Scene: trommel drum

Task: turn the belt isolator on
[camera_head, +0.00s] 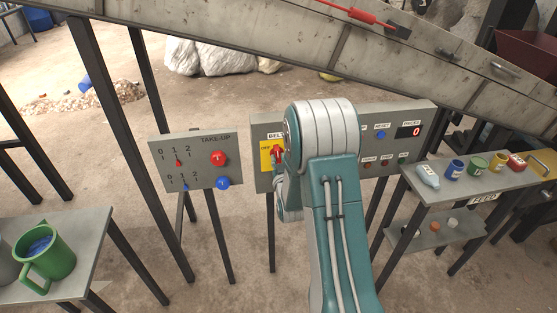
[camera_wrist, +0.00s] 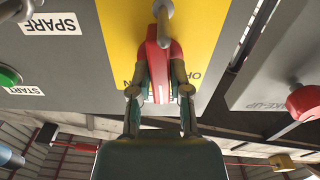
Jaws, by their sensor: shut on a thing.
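The belt isolator is a red handle (camera_wrist: 163,58) on a yellow plate (camera_wrist: 115,25), which fills the middle of the wrist view. In the head view the red handle (camera_head: 277,154) and yellow plate (camera_head: 265,160) show just left of my arm, with an OFF label at the plate's left. My gripper (camera_wrist: 160,85) is shut on the handle, one finger on each side. The wrist view is upside down, and the handle stands between the partly hidden ON and OFF labels. In the head view my arm hides the fingertips and much of the panel.
The grey control panel (camera_head: 430,118) continues right with buttons and a display reading 0. A separate take-up panel (camera_head: 165,165) with red and blue knobs stands left. A sloping conveyor frame (camera_head: 250,35) crosses above. A feed shelf (camera_head: 470,180) with cups is at right.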

